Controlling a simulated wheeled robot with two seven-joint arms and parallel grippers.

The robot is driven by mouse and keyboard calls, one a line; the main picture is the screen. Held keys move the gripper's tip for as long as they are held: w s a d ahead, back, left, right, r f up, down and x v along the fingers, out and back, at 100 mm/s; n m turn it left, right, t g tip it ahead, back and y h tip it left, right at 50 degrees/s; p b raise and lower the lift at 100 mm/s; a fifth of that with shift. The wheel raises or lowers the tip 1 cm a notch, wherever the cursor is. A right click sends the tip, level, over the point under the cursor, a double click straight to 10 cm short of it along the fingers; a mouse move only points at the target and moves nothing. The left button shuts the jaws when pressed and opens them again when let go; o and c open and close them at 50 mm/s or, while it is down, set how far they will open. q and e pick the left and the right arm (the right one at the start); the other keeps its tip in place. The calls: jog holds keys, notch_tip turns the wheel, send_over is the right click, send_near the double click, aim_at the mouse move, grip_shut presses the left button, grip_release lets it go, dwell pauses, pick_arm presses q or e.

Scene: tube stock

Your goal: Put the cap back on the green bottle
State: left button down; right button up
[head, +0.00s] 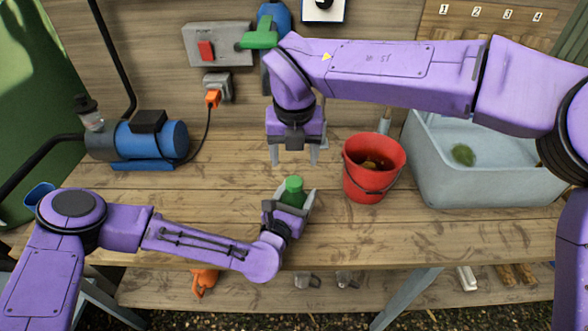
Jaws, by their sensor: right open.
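The green bottle (291,195) is upright near the front middle of the bench. A round green top (294,183) shows on it; I cannot tell whether this is the cap seated on it or part of the bottle. No separate cap can be made out. My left gripper (291,206) comes in low from the left, with its fingers on either side of the bottle, and appears shut on it. The bottle's lower part is hidden by this gripper. My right gripper (294,157) points down, open and empty, above and behind the bottle, apart from it.
A red bucket (362,192) stands right of the bottle, and a grey basin (490,188) with water is farther right. A blue pump (155,140) is at the back left. A switch box (214,45) is on the wall. Bare bench lies left of the bottle.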

pick_arm(q)
grip_release()
pick_arm(e)
jog(key=r, duration=0.4)
jog(key=shift+s, duration=0.3)
pick_arm(q)
jog(key=b+v, duration=0.3)
jog(key=v, duration=0.6)
jog(key=shift+s+a+f, duration=0.15)
jog(key=shift+s, duration=0.15)
jog(key=shift+s+a, duration=0.15)
jog(key=shift+s, duration=0.3)
pick_arm(e)
notch_tip(320, 180, down, 3)
jog(key=shift+f, duration=0.15)
pick_arm(q)
jog(key=shift+r, duration=0.25)
